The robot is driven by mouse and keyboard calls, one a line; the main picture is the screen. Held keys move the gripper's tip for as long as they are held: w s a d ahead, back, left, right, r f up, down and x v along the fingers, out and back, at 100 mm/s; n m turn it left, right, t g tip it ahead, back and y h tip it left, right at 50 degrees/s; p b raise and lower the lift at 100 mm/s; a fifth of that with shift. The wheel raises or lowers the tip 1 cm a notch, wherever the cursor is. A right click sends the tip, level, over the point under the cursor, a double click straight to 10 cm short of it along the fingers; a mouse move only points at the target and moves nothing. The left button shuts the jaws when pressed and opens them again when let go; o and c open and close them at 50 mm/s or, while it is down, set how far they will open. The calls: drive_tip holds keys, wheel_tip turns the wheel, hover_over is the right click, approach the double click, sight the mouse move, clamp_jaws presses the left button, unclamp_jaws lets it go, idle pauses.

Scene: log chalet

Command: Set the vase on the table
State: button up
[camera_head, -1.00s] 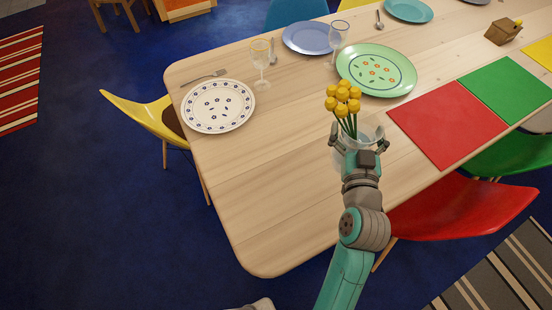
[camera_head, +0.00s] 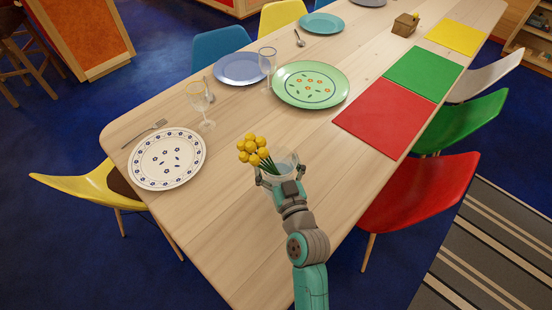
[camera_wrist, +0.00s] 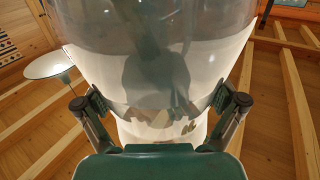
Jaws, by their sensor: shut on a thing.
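The vase (camera_head: 286,161) is clear glass and holds yellow round flowers (camera_head: 254,150) with green stems. My gripper (camera_head: 280,177) is shut on it, with a finger on each side. In the head view the vase is over the near part of the wooden table (camera_head: 222,217); I cannot tell whether its base touches the top. The flowers lean left in the picture. In the wrist view the glass vase (camera_wrist: 160,60) fills the middle between the two fingers, and its base is hidden.
A white patterned plate (camera_head: 167,158), a fork (camera_head: 145,134) and a wine glass (camera_head: 200,100) are to the left. A green plate (camera_head: 310,85) and another wine glass (camera_head: 267,65) stand beyond. A red mat (camera_head: 384,117) is to the right. Bare wood lies at the near end.

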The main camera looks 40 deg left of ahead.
drive_tip(key=shift+f, duration=1.75)
drive_tip(key=o, duration=1.4)
drive_tip(key=shift+f, duration=0.15)
drive_tip(key=shift+o, duration=0.2)
drive_tip(key=v, duration=1.2)
